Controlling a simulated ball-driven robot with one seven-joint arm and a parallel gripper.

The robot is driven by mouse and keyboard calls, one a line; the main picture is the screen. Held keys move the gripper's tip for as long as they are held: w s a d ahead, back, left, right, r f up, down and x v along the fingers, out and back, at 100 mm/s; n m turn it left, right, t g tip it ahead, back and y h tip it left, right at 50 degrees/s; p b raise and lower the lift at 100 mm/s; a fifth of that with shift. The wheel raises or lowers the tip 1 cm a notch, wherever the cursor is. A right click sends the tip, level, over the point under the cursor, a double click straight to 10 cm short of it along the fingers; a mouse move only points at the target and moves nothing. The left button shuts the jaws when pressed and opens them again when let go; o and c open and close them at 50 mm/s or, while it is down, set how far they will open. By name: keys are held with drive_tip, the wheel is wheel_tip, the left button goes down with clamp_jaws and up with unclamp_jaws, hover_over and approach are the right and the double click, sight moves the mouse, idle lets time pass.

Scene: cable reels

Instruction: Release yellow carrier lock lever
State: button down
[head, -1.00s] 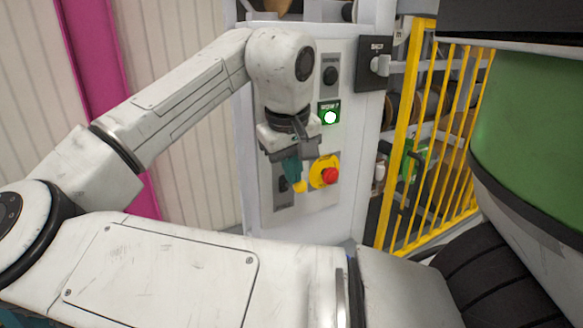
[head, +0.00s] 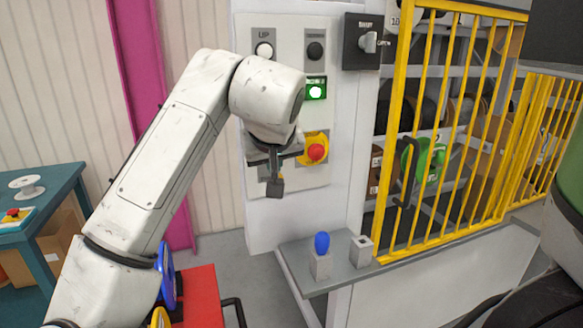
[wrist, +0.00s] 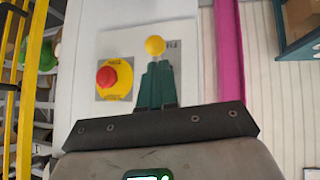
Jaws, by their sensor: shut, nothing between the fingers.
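A yellow ball knob (wrist: 155,45), likely the lock lever's, stands out from the white panel in the wrist view, beside a small grey label. My gripper (wrist: 157,66) has its teal fingers closed together, and their tips appear just below the knob in that view. I cannot tell whether they touch it.
A red stop button (head: 316,152) on a yellow plate is close beside my gripper. A grey shelf (head: 340,270) holds a blue knob (head: 321,243) on a block. Yellow fence bars (head: 450,130) stand at the right.

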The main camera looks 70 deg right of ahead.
wheel_tip(320, 180, up, 2)
drive_tip(key=shift+w+p, duration=0.15)
drive_tip(key=shift+p, duration=0.75)
